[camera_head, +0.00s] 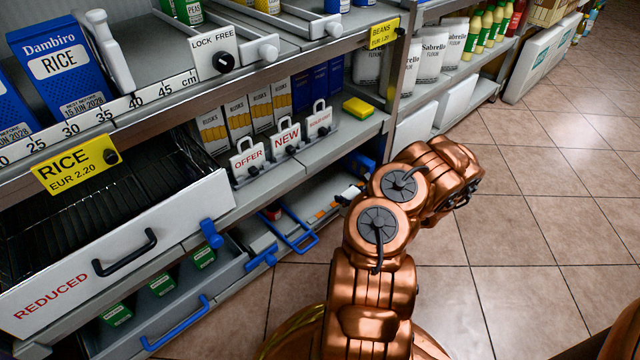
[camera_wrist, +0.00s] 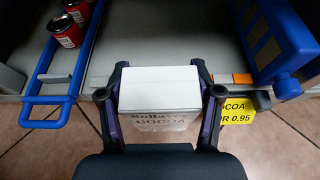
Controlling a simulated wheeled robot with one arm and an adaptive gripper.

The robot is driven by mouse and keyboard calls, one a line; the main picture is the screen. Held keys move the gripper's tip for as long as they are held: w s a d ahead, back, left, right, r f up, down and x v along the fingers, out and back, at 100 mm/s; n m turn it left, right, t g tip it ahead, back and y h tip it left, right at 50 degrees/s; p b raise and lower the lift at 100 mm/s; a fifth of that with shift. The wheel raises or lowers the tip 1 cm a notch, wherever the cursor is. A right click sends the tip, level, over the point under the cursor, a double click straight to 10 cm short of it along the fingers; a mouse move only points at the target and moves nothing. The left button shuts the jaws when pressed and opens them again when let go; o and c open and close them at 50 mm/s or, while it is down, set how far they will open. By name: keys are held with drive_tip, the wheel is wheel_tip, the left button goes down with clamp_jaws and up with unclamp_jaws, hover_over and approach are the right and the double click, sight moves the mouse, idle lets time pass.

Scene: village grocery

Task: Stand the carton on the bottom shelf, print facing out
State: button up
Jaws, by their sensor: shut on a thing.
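In the wrist view my gripper (camera_wrist: 160,112) is shut on a white carton (camera_wrist: 158,84), one finger on each side. The carton looks upright, with a blank white top. Its printed face, reading COCOA, is turned toward the wrist camera, away from the shelf; its lower part is hidden by my gripper. The carton overlaps the front edge of the bottom shelf (camera_wrist: 135,62); I cannot tell whether it touches the shelf. A yellow cocoa price tag (camera_wrist: 236,111) is right of the carton on the shelf edge. In the head view my arm hides most of this area.
Left of the carton are a blue loop-handled frame (camera_wrist: 46,100) and red cans (camera_wrist: 66,30). Right of it stands a blue upright fixture (camera_wrist: 272,48). In the head view a drawer marked REDUCED (camera_head: 130,260) projects from the shelving. The tiled floor (camera_head: 530,220) at right is clear.

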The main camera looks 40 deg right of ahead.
drive_tip(key=w+b, duration=0.1)
drive_tip(key=w, duration=0.3)
drive_tip(key=w+b, duration=0.2)
drive_tip(key=w, duration=0.2)
drive_tip(key=w+b, duration=0.1)
drive_tip(key=w, duration=0.3)
drive_tip(key=shift+d+f+b, duration=0.2)
drive_tip(key=shift+d+b, duration=0.15)
drive_tip(key=shift+b, duration=0.05)
drive_tip(key=shift+w+f+b, duration=0.25)
drive_tip(key=shift+w+b, duration=0.05)
drive_tip(key=shift+f, duration=0.3)
drive_tip(key=shift+f, duration=0.15)
drive_tip(key=o, duration=1.4)
